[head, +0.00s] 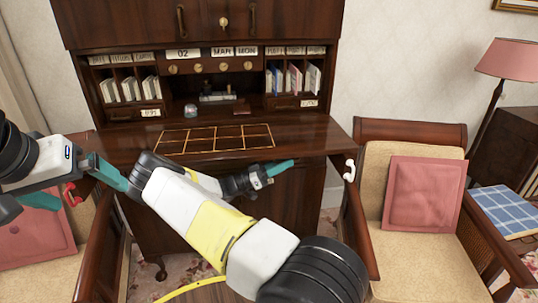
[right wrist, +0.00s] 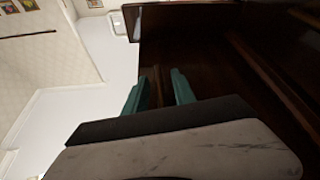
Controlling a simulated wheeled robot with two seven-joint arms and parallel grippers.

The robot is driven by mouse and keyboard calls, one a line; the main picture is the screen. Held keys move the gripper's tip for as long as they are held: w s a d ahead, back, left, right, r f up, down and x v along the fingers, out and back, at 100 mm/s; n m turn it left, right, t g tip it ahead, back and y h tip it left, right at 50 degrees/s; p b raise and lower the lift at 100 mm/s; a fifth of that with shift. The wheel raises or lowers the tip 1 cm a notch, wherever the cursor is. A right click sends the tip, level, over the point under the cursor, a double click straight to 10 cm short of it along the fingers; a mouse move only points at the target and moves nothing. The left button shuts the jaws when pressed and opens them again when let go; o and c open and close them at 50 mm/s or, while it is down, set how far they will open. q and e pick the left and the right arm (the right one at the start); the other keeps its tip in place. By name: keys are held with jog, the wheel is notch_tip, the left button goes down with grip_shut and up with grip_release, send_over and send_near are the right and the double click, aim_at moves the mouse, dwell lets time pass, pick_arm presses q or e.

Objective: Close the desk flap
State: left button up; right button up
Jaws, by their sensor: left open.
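The dark wooden desk flap (head: 305,136) is lowered and lies flat in front of the open pigeonholes; a gold-lined grid marks its top. My left gripper (head: 75,187) is open at the flap's left end, with a small red piece (head: 72,194) showing between its fingers. My right gripper (head: 280,168) is below the flap's front edge, its arm crossing the desk front. In the right wrist view its teal fingers (right wrist: 158,92) stand apart, with dark wood behind and between them; contact cannot be told. A white hook-shaped piece (head: 349,170) shows at the flap's right end.
A chair with a pink cushion (head: 424,194) stands close on the right, and another cushioned chair (head: 38,240) on the left. Books and letters fill the pigeonholes (head: 293,78). A pink lamp (head: 510,60) stands far right. The flap top looks clear.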

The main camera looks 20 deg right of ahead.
jog(key=shift+s+d+r, duration=0.1)
jog(key=shift+d+r, duration=0.15)
jog(key=shift+d, duration=0.35)
grip_shut()
dwell(1.1)
